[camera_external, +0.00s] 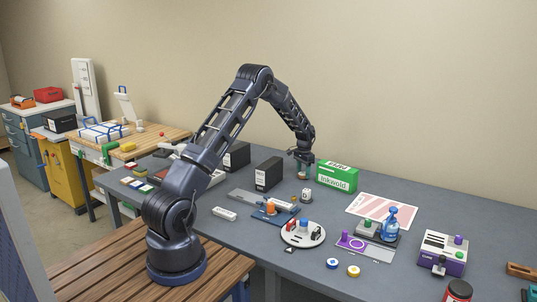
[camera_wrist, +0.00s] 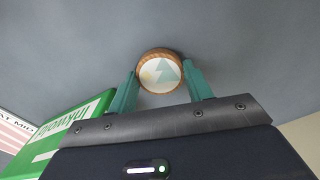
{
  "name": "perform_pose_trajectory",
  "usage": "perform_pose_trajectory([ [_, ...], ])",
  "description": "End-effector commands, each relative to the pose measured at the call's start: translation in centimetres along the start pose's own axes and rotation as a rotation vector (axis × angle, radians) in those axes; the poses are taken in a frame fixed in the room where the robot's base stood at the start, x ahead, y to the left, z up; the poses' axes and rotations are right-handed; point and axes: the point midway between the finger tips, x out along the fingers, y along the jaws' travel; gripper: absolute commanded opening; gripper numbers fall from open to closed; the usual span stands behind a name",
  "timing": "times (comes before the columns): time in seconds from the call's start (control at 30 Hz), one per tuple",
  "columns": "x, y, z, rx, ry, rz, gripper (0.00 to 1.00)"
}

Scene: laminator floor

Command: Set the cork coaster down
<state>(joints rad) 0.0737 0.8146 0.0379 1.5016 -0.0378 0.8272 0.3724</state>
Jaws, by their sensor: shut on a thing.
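The cork coaster (camera_wrist: 160,71) is round, with a brown cork rim and a pale printed face showing a teal triangle. In the wrist view it sits between the two teal fingers of my gripper (camera_wrist: 161,80), which is shut on it. In the external view my gripper (camera_external: 303,173) points down over the far part of the grey table (camera_external: 335,190), just left of the green Inkwold box.
The green Inkwold box (camera_external: 337,176) stands close to the right of my gripper; it also shows in the wrist view (camera_wrist: 70,130). A black box (camera_external: 268,174) stands to the left. A pink striped sheet (camera_external: 381,210) lies to the right.

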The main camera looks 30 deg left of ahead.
Motion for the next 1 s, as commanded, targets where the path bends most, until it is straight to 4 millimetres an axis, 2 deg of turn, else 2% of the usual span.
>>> perform_pose_trajectory([
  [0.37, 0.4, 0.0, 0.0, 0.000, 0.001, 0.000, 0.29],
  [0.4, 0.5, 0.0, 0.0, 0.000, 0.001, -0.001, 0.52],
  [0.5, 0.4, 0.0, 0.0, 0.000, 0.001, -0.001, 0.72],
  [0.83, 0.2, 0.0, 0.0, 0.000, 0.002, -0.001, 0.72],
  [1.0, -1.4, 0.0, -0.1, 0.000, 0.004, -0.001, 0.72],
])
